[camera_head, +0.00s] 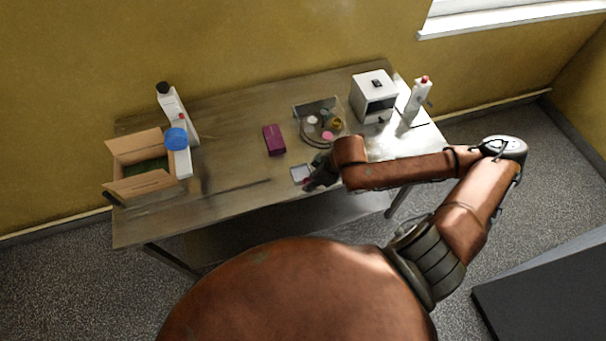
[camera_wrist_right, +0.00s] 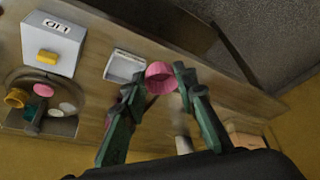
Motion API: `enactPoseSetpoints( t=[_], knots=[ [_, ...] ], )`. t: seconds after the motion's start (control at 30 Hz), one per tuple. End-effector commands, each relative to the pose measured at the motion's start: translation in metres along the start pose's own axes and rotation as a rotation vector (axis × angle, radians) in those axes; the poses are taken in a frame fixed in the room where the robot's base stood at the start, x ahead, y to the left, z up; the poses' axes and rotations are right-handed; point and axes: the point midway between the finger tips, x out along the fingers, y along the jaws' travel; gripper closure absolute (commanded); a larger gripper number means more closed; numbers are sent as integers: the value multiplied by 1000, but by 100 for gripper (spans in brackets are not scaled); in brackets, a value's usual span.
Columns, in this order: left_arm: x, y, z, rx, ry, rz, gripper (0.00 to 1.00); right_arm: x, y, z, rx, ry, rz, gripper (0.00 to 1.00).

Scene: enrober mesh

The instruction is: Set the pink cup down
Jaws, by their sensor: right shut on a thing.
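The pink cup (camera_wrist_right: 160,77) is between the fingertips of my right gripper (camera_wrist_right: 159,84) in the right wrist view. The gripper is shut on it. In the head view my right gripper (camera_head: 317,178) is over the table's front edge, and the cup is mostly hidden and too small to make out clearly. A small white square tray (camera_wrist_right: 124,67) lies beside the cup in the wrist view, and it also shows just left of the gripper in the head view (camera_head: 300,174). I cannot tell the cup's height above the table. My left gripper is not in view.
A round tray (camera_head: 307,137) with several small items stands behind the gripper. A white box (camera_head: 367,88) and a white bottle (camera_head: 418,98) are at the right. A purple box (camera_head: 273,139) stands mid-table; an open carton (camera_head: 140,187) is left. The front left table is clear.

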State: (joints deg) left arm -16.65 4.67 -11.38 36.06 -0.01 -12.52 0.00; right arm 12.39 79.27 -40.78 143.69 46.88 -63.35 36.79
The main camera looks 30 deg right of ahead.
Motion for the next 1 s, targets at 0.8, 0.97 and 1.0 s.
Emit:
enactPoseSetpoints(
  t=[0.8, 0.97, 1.0],
  knots=[
    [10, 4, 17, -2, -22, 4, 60, 107, 87, -35, 2, 1, 1, 81],
    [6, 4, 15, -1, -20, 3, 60, 127, 88, -27, 3, -2, 0, 81],
    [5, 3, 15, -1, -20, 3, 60, 132, 88, -25, 3, -1, 0, 81]
  ],
)
